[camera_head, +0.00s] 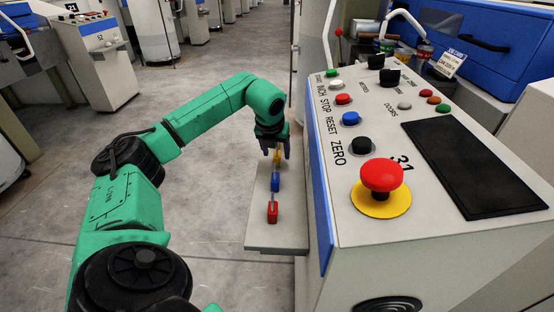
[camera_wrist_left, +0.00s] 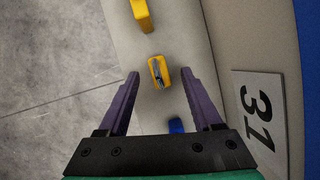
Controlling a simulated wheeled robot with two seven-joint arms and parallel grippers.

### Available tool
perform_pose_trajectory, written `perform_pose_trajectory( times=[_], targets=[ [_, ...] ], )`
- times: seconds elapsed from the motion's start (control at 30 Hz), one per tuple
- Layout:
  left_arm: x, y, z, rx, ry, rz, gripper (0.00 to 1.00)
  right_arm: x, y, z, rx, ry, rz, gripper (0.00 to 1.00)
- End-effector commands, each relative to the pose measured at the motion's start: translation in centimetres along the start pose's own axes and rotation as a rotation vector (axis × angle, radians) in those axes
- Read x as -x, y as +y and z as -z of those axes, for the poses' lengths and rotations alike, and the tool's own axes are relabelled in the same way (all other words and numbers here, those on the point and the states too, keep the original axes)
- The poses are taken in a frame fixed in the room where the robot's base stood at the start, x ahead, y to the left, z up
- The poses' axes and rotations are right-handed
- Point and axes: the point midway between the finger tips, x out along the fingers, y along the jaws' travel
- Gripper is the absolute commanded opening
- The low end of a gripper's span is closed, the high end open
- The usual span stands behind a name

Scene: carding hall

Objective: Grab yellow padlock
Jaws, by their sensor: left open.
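A yellow padlock (camera_wrist_left: 163,68) lies on the pale side shelf (camera_head: 262,232). In the left wrist view it lies between my fingertips, with a gap to each finger. In the head view, yellow (camera_head: 277,158) shows just below my left gripper (camera_head: 275,150), partly hidden by the fingers. My left gripper is open and points down over the shelf; its purple fingers also show in the left wrist view (camera_wrist_left: 160,77). A second yellow object (camera_wrist_left: 142,14) lies beyond the padlock. My right gripper is not in view.
A blue padlock (camera_head: 275,183) and a red padlock (camera_head: 272,212) lie in line nearer on the shelf. The control console (camera_head: 330,190), with buttons and a red mushroom stop (camera_head: 381,175), rises directly right of the shelf. Open floor (camera_head: 215,200) lies left.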

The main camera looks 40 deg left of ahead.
Motion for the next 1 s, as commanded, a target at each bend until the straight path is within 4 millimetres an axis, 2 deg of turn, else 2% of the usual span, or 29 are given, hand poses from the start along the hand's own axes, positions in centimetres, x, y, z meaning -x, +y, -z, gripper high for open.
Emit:
perform_pose_trajectory(
  times=[0.07,0.2,0.23,0.57,0.7,0.77,0.83,1.0],
  targets=[
    [0.1,0.0,0.0,0.000,0.000,0.000,0.63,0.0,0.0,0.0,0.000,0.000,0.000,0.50],
    [0.1,0.0,0.0,0.000,0.000,0.000,0.09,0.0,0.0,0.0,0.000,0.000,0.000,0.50],
    [0.1,0.0,0.0,0.000,0.000,0.000,0.00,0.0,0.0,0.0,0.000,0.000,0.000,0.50],
    [0.2,0.0,-0.1,0.001,-0.001,0.000,0.00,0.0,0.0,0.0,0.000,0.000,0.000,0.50],
    [1.4,-0.1,-0.6,0.001,-0.003,0.002,0.00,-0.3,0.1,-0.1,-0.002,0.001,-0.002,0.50],
    [2.4,-0.1,-1.0,0.002,-0.003,0.003,0.00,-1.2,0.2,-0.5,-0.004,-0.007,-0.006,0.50],
    [4.3,-0.1,-1.8,0.002,-0.005,0.004,0.00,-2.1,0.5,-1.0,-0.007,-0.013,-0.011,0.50],
    [10.8,-0.1,-4.5,0.002,-0.007,0.006,0.00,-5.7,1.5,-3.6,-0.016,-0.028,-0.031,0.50]
  ],
)
